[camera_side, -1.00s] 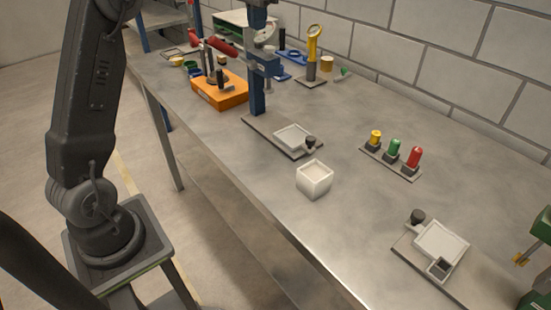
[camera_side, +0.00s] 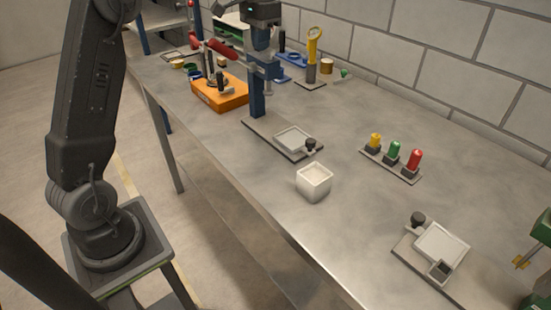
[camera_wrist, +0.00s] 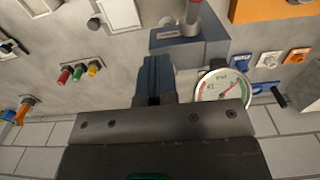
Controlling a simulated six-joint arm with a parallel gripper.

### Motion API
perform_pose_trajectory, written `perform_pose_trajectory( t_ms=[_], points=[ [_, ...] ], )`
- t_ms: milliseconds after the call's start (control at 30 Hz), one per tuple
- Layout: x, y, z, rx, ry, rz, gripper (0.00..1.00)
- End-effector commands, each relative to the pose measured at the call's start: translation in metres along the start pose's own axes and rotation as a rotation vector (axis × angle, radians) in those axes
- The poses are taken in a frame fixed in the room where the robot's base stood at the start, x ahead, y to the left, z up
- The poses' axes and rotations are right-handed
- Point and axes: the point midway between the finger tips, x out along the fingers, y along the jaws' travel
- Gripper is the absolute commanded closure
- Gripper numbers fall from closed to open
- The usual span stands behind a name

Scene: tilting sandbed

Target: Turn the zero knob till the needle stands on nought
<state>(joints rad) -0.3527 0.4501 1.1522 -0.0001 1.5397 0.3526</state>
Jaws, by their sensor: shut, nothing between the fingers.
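The dial gauge (camera_wrist: 221,88) shows in the wrist view, white-faced with red and green bands, just right of my fingers. Its needle points up and to the right; the figures are too small to read surely. My gripper (camera_wrist: 157,64) is shut and empty in the wrist view, left of the dial and apart from its face. In the side view my gripper (camera_side: 262,38) is at the top of the blue press stand (camera_side: 257,100) and hides the dial. I cannot make out the zero knob for certain; my gripper's body covers the dial's lower edge.
The press's red lever (camera_side: 222,46) sticks out left. An orange block (camera_side: 222,97) stands behind. Nearer are a white cube-shaped cup (camera_side: 314,182), yellow, green and red buttons (camera_side: 394,152) and a tray with a black knob (camera_side: 440,243). The bench front is mostly clear.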

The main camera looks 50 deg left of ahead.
Motion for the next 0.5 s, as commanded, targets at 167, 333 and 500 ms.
perform_pose_trajectory(
  t_ms=[167,333,500],
  points=[
    [0.014,0.000,0.000,0.000,-0.001,0.000,1.00],
    [0.021,0.000,0.000,0.001,-0.008,0.002,1.00],
    [0.022,0.000,0.000,0.001,-0.010,0.001,1.00]
  ],
)
